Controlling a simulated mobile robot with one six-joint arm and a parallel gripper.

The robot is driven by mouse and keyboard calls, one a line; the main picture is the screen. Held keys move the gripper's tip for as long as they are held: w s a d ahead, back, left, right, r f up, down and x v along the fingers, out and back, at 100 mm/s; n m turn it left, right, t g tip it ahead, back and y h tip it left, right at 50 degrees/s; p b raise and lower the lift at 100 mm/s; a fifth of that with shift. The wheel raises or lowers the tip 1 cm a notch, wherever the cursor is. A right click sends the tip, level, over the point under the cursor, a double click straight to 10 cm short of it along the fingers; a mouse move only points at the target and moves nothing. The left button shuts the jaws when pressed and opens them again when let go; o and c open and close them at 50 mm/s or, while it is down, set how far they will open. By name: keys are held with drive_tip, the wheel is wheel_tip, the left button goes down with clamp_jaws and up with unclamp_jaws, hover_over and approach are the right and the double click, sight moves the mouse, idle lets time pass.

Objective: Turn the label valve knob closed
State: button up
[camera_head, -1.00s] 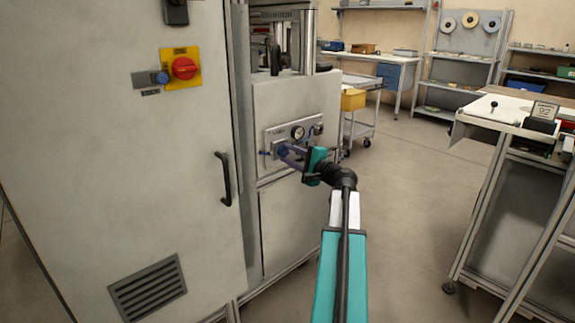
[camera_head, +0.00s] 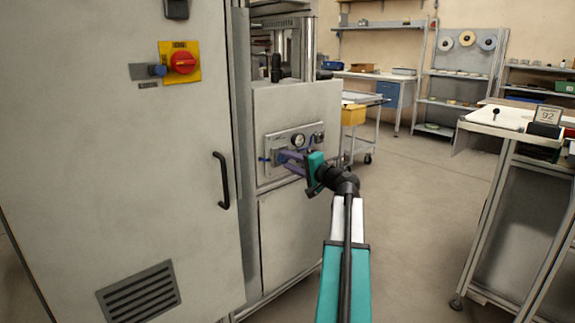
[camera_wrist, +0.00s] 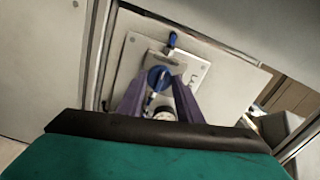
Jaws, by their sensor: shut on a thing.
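The label valve knob (camera_wrist: 158,77) is round and blue and sits on a pale plate on the machine front. In the wrist view it lies between the purple fingers of my gripper (camera_wrist: 157,84), which is shut on it. In the head view my gripper (camera_head: 284,158) reaches the small valve panel (camera_head: 273,147) from the right, and its fingers mostly hide the knob. A blue fitting (camera_wrist: 172,40) stands out from the plate beyond the knob; it also shows at the panel's left in the head view (camera_head: 264,159).
A round gauge (camera_head: 298,141) sits just above my fingers on the panel. A grey cabinet with a black handle (camera_head: 221,180) and a red switch (camera_head: 183,62) stands close on the left. A workbench (camera_head: 500,121) is on the right, with open floor between.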

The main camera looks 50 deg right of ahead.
drive_tip(key=shift+w+r, duration=0.1)
drive_tip(key=shift+r, duration=0.05)
drive_tip(key=o, duration=1)
drive_tip(key=shift+o, duration=0.2)
drive_tip(key=s+a+p, duration=0.1)
drive_tip(key=s+p, duration=0.1)
drive_tip(key=s, duration=1.1)
drive_tip(key=shift+s, duration=0.4)
drive_tip(key=shift+s, duration=0.1)
